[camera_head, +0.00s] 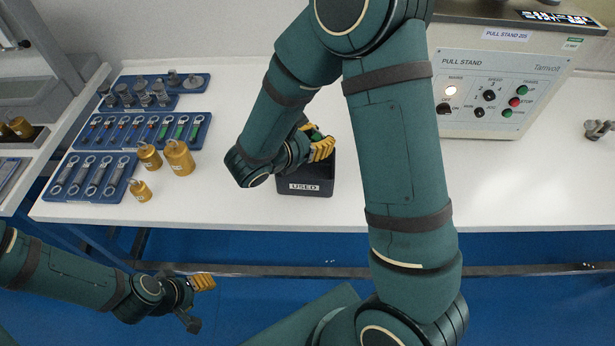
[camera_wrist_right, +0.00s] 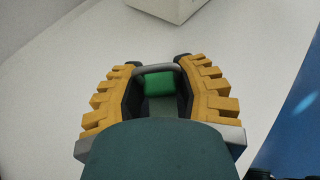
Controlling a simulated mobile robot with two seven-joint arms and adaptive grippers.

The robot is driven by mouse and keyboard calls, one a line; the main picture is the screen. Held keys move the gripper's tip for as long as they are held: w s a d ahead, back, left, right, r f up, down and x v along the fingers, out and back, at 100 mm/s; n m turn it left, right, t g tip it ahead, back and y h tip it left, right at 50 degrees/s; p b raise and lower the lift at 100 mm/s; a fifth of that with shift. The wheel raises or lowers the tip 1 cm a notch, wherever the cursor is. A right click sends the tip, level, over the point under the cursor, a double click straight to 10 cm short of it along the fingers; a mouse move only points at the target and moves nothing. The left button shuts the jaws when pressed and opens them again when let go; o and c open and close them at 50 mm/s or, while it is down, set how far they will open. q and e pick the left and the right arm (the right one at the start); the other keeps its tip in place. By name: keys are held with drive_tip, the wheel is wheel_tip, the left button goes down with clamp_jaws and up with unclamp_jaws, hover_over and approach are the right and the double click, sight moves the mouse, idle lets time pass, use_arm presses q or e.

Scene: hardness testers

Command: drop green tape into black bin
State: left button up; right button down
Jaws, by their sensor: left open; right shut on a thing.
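My right gripper (camera_head: 322,148) is over the black bin (camera_head: 305,188), which stands on the white table with a "USED" label on its front. The gripper is shut on a piece with green tape (camera_wrist_right: 159,84). In the right wrist view a grey curved part shows beside the green, between the yellow fingers. In the head view only a little of the green tape (camera_head: 315,135) shows beside the fingers. My arm and gripper hide part of the bin's inside. My left gripper (camera_head: 204,282) is open and empty, in front of the table and away from the bin.
A blue rack (camera_head: 137,141) with red-marked and green-marked pieces lies left of the bin, between other blue racks. Several brass weights (camera_head: 178,158) stand near it. The pull stand (camera_head: 500,92) is at the right. The table front right of the bin is clear.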

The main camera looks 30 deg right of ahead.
drive_tip(key=shift+f, duration=0.4)
drive_tip(key=c, duration=0.6)
unclamp_jaws()
drive_tip(key=shift+o, duration=0.2)
drive_tip(key=v, duration=1.2)
